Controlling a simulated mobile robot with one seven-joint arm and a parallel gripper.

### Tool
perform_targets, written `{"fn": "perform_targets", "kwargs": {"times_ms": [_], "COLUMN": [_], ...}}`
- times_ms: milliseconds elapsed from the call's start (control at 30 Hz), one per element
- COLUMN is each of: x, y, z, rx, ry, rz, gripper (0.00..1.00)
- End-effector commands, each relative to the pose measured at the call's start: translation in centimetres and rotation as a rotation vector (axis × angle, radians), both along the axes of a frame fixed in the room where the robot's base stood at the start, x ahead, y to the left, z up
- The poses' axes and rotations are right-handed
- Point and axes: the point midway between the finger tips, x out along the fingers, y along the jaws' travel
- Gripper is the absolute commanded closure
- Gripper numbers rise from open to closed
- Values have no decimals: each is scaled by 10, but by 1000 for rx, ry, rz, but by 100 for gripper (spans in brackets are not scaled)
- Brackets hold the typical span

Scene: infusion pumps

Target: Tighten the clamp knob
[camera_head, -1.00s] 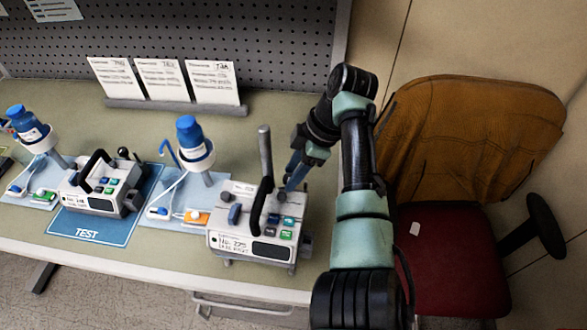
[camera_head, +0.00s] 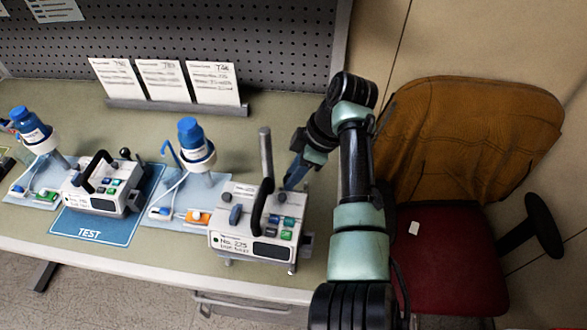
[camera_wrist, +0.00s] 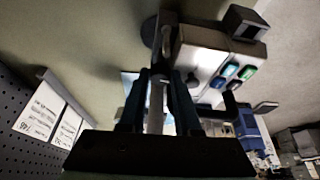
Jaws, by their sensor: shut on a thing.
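The near white pump (camera_head: 250,238), labelled No. 225, stands at the front right of the bench, with a black carry handle and a grey upright pole (camera_head: 266,153) behind it. My gripper (camera_head: 287,187) reaches down behind the pump's back right edge, just right of the pole. Its fingers also show in the wrist view (camera_wrist: 160,80), on either side of a grey rod-like part. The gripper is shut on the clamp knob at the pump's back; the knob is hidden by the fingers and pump. The wrist view also shows the pump's white body and coloured buttons (camera_wrist: 230,70).
A second pump (camera_head: 98,192) stands on the blue TEST mat (camera_head: 95,228) to the left. Blue-capped bottles (camera_head: 190,132) on stands are beside both pumps. Cards (camera_head: 163,80) stand along the back. A brown and red chair (camera_head: 455,150) is right of the bench.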

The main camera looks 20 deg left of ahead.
Motion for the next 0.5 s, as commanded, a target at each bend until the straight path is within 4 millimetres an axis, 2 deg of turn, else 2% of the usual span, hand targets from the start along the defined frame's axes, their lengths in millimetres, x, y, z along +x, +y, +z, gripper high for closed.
{"fn": "perform_targets", "kwargs": {"times_ms": [500], "x": [-5], "y": [0], "z": [5], "rx": [2], "ry": [0], "rz": [-461], "gripper": [100]}}
